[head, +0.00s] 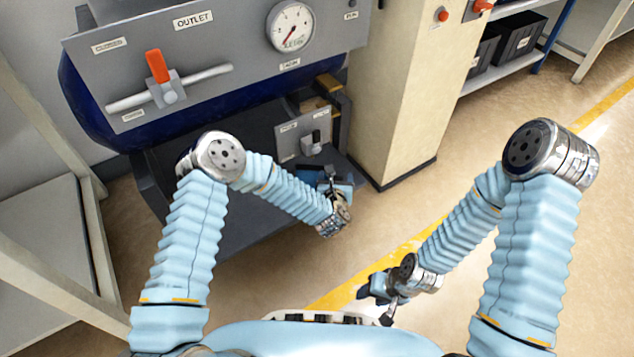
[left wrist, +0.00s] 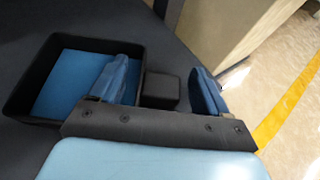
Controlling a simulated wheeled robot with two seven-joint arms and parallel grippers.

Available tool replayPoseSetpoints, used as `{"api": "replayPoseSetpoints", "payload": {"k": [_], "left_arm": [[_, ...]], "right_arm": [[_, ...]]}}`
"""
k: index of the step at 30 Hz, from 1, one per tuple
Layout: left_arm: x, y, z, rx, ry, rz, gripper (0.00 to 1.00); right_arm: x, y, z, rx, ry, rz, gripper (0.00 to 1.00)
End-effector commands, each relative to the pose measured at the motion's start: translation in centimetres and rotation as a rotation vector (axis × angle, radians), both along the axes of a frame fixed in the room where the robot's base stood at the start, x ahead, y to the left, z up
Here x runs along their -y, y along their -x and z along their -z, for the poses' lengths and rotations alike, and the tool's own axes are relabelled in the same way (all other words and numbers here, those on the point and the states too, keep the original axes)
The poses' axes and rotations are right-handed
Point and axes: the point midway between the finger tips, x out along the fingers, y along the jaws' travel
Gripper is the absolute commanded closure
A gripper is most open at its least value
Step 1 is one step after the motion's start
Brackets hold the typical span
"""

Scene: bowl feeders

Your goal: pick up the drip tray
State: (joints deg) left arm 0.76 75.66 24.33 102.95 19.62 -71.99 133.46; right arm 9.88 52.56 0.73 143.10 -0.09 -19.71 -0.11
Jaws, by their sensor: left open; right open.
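The drip tray, a black open box with a blue inside (left wrist: 30,85), sits on a dark flat surface in the left wrist view. A small black block (left wrist: 160,91) stands out from its right side, like a handle. My left gripper (left wrist: 165,85) is open, one blue finger over the tray's inside and the other right of the block, so the block lies between them. I cannot tell if they touch it. In the head view my left gripper (head: 335,187) is low at the machine's dark base and mostly hides the tray. My right gripper (head: 374,290) is open and empty.
A machine panel (head: 210,60) with a gauge, an orange-handled valve and labels stands above the base. A small lever box (head: 305,137) is just behind my left gripper. A beige cabinet (head: 400,90) stands to the right. The floor around my right gripper is clear.

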Motion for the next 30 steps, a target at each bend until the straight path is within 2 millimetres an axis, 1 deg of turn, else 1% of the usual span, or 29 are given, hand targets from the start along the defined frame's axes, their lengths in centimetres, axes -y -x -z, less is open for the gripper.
{"api": "replayPoseSetpoints", "payload": {"k": [4,5,16,25,30], "left_arm": [[0.0,0.0,0.0,0.0,0.0,0.001,0.23],[0.0,0.0,0.0,0.0,0.0,0.001,0.25],[0.0,0.0,0.0,0.0,0.0,0.001,0.82],[0.0,0.0,-0.3,0.001,0.0,0.001,0.83],[0.0,0.0,-1.6,0.001,0.0,0.001,0.83]], "right_arm": [[0.0,0.0,0.0,0.0,0.0,0.0,0.51],[0.0,0.0,0.0,0.0,0.0,0.0,0.51],[0.0,0.0,0.0,0.0,0.0,0.0,0.51],[0.0,0.0,-0.1,0.0,0.0,0.0,0.51],[0.0,0.0,-0.4,-0.001,0.0,0.0,0.51]]}}
